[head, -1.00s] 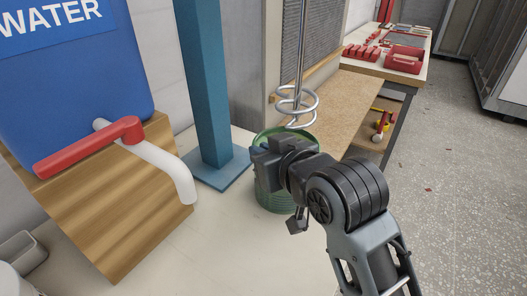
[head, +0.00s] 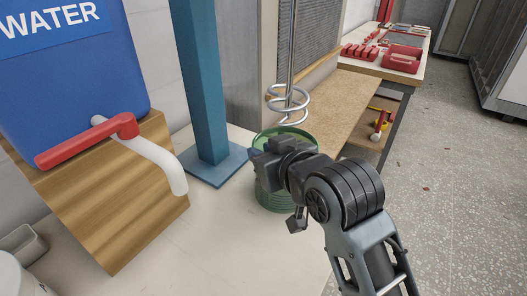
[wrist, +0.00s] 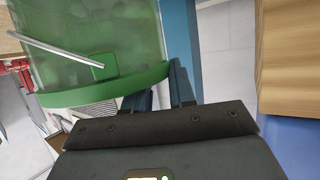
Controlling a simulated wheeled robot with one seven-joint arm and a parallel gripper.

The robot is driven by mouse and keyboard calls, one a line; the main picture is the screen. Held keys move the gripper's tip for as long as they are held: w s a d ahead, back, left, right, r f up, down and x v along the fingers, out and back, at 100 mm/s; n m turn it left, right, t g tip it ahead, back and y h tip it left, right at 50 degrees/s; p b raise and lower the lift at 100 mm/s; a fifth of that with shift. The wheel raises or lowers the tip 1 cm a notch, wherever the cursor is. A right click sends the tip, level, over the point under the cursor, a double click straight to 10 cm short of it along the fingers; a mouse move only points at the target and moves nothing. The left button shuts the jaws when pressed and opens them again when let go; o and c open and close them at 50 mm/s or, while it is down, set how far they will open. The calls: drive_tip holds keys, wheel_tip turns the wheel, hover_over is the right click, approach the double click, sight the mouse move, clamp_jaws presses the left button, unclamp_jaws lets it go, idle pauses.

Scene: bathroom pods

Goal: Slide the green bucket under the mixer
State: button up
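The green bucket (head: 275,194) stands upright on the pale surface in the head view. My gripper (head: 262,160) is at its near left rim and hides part of it. In the wrist view the bucket (wrist: 95,30) fills the upper left. A thin grey bar (wrist: 60,50) crosses the bucket in the wrist view.
A teal column (head: 203,85) on a square base stands left of the bucket. A blue water tank (head: 75,85) with a red-handled tap (head: 88,141) is farther left. A wooden bench (head: 340,100) lies behind right. The front pale surface (head: 215,245) is clear.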

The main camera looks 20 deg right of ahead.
drive_tip(key=shift+o, duration=1.3)
drive_tip(key=shift+f, duration=0.3)
drive_tip(key=shift+r, duration=0.1)
drive_tip(key=shift+r, duration=0.15)
drive_tip(key=v, duration=0.7)
drive_tip(key=shift+s, duration=0.35)
